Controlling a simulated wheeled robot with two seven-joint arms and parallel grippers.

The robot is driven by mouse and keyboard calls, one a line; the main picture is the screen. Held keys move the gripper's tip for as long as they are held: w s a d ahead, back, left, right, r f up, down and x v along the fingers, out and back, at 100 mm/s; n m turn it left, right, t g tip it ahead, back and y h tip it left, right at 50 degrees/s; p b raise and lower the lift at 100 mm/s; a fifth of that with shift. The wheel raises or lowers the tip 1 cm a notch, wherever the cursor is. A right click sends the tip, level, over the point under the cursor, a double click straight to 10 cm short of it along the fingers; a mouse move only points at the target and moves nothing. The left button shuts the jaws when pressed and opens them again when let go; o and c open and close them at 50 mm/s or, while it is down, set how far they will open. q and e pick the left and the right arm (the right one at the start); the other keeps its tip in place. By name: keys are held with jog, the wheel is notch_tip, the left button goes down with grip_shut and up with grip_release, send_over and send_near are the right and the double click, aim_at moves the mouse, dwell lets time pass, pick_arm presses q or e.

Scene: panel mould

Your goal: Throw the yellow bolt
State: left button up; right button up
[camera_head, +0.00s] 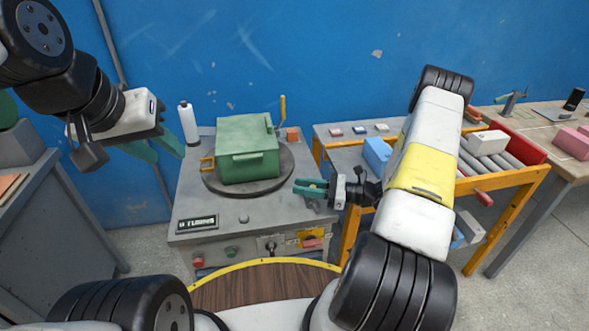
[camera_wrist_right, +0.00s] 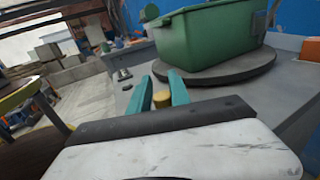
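A green lidded box (camera_head: 248,150) sits on a dark round turntable (camera_head: 234,185). I cannot tell which is the bolt. My right gripper (camera_head: 298,187) is beside the turntable's right edge, pointing left, its teal fingers apart. In the right wrist view a short yellow cylinder (camera_wrist_right: 162,99) shows between these fingers; I cannot tell whether they touch it. My left gripper (camera_head: 168,152) is open and empty, raised left of the bench.
The grey bench (camera_head: 205,221) carries a small display (camera_head: 197,223) and a white bottle (camera_head: 188,122). A roller rack with an orange frame (camera_head: 500,178) holds a blue box (camera_head: 377,154) on the right. A grey cabinet (camera_head: 60,225) stands at left.

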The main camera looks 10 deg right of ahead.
jog(key=o, duration=0.3)
jog(key=shift+s, duration=0.1)
jog(key=shift+d, duration=0.15)
jog(key=v, duration=0.7)
jog(key=shift+s+d, duration=0.15)
jog(key=shift+d, duration=0.15)
jog(key=s+a+r+n+g+h, duration=0.35)
jog(key=r+n, duration=0.25)
jog(key=r, duration=0.3)
jog(key=s+a+r+n+g+h, duration=0.35)
jog(key=r+n, duration=0.25)
jog(key=r, duration=0.2)
jog(key=s+r+n+t+h, duration=0.7)
jog(key=s+r+n, duration=0.3)
jog(key=r, duration=0.4)
jog(key=shift+s+a+n+h, duration=0.2)
jog(key=shift+s+n+h, duration=0.1)
jog(key=shift+s+h, duration=0.15)
